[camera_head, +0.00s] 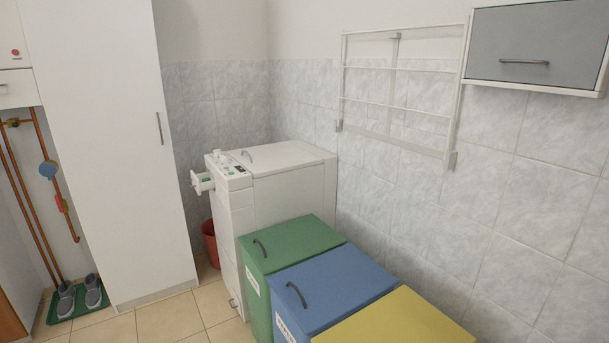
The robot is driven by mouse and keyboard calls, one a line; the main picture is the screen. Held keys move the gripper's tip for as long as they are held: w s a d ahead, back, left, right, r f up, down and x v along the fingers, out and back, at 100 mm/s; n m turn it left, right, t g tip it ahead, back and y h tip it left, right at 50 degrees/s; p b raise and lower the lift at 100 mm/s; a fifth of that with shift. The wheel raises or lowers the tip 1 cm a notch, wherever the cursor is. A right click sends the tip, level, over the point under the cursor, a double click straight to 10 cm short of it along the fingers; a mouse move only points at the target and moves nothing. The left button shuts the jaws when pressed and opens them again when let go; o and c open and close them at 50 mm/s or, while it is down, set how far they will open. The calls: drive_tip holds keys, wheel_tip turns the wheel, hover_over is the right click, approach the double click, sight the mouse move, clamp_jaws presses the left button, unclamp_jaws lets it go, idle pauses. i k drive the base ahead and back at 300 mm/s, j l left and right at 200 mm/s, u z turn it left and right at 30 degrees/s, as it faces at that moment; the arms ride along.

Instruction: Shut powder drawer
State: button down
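The powder drawer (201,183) is a small white drawer at the upper front left of the white washing machine (290,190). The machine stands in the corner against the tiled wall. My gripper is not in view.
Green (290,245), blue (335,285) and yellow (400,320) bins stand in front of the machine at the right. A red bucket (210,242) is on the floor left of it. A tall white cabinet (110,130) stands left. Shoes (82,296) lie on a green mat. Tiled floor between is clear.

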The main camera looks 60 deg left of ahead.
sight(199, 185)
drive_tip(key=u, duration=2.7)
drive_tip(key=i+j, duration=0.2)
drive_tip(key=i, duration=0.45)
drive_tip(key=i+j+u, duration=0.1)
drive_tip(key=i, duration=0.6)
drive_tip(key=i+j, duration=0.3)
drive_tip(key=i, duration=0.35)
drive_tip(key=i+j+u, duration=0.15)
drive_tip(key=i, duration=0.55)
